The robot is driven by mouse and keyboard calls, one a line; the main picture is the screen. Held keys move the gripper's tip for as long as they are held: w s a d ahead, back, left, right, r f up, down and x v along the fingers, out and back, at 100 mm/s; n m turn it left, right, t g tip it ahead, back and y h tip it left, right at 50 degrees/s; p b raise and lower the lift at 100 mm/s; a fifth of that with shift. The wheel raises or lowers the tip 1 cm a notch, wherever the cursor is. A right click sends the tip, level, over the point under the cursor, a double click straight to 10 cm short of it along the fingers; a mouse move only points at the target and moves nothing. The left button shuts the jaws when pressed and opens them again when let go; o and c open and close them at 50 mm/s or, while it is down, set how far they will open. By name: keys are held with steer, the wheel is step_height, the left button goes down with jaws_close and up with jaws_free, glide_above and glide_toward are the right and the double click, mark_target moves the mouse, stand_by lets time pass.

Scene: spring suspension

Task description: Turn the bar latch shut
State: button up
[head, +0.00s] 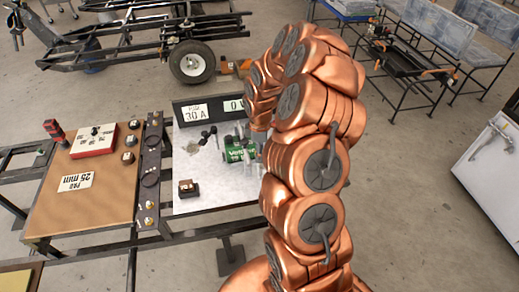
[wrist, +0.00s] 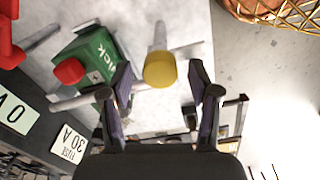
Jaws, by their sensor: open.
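A green box with white lettering (wrist: 92,62) sits on the pale panel, with metal bars beside it. A red knob (wrist: 68,71) is at its front. A grey bar with a yellow end (wrist: 159,69) points towards the camera, to the right of the box; I cannot tell for certain which bar is the latch. My gripper (wrist: 162,84) is open, its two fingers on either side of the yellow end, with nothing seen clamped.
The pale panel (head: 200,165) carries a dark block (head: 187,188) and a "30 A" sign (head: 194,113). A brown board (head: 85,205) with a red box (head: 93,140) is to the left. A white cabinet (head: 490,165) stands at the right. Bare floor lies between.

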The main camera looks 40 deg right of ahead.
steer(key=c, duration=1.2)
steer(key=shift+o, duration=0.2)
steer(key=shift+f+b, duration=0.15)
steer(key=shift+b, duration=0.3)
steer(key=m+b, duration=0.1)
steer(key=b, duration=0.1)
steer(key=m+b, duration=0.1)
steer(key=shift+f+m+b, duration=0.25)
steer(key=shift+m+b, duration=0.1)
steer(key=shift+m, duration=0.05)
steer(key=m+b, duration=0.5)
steer(key=b, duration=0.1)
steer(key=shift+m, duration=0.3)
steer(key=m+b, duration=0.4)
steer(key=m, duration=0.1)
steer(key=shift+d+r, duration=0.1)
steer(key=shift+r, duration=0.1)
steer(key=shift+r+m+b, duration=0.15)
steer(key=shift+m+b, duration=0.75)
steer(key=shift+m, duration=1.3)
